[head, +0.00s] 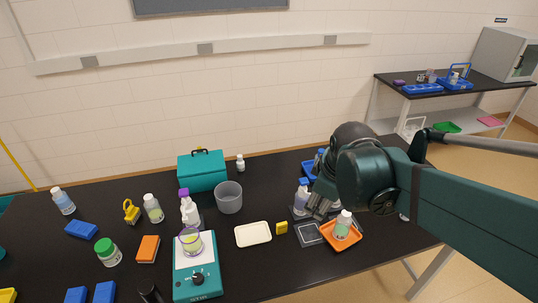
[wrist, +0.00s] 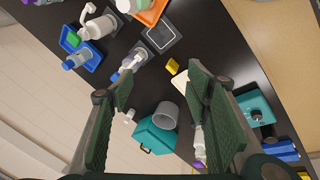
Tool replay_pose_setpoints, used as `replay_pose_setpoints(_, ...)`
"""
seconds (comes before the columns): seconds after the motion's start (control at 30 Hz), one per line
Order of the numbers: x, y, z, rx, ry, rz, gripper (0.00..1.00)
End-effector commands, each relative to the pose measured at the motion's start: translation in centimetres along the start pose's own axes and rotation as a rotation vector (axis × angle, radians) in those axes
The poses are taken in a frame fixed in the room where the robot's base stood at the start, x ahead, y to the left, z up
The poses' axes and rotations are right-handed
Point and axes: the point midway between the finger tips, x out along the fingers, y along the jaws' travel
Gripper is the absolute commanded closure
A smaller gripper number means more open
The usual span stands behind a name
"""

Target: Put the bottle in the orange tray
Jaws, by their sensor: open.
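A bottle (head: 342,225) with a white cap and a pale green label stands upright in the orange tray (head: 329,235), at the right of the black table in the head view. The orange tray (wrist: 153,13) shows at the top edge of the wrist view, with the bottle (wrist: 124,5) partly cut off beside it. My gripper (head: 318,208) is above the table, left of and behind the bottle, and apart from it. In the wrist view my gripper (wrist: 160,73) has its fingers spread wide, with nothing held between them.
A dark square plate (head: 308,233), yellow block (head: 281,228) and white tray (head: 253,235) lie left of the orange tray. A beaker (head: 229,198), teal box (head: 203,171) and balance (head: 197,270) stand farther left.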

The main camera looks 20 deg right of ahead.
Motion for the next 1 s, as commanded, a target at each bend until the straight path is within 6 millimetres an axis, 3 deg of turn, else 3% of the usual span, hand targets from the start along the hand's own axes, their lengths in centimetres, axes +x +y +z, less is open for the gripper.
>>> replay_pose_setpoints(0.6, -5.1, -6.7, -1.8, 0.599, 0.189, 0.058, 0.52)
replay_pose_setpoints(1.0, -6.3, -8.5, -2.1, 0.797, 0.262, 0.045, 0.52)
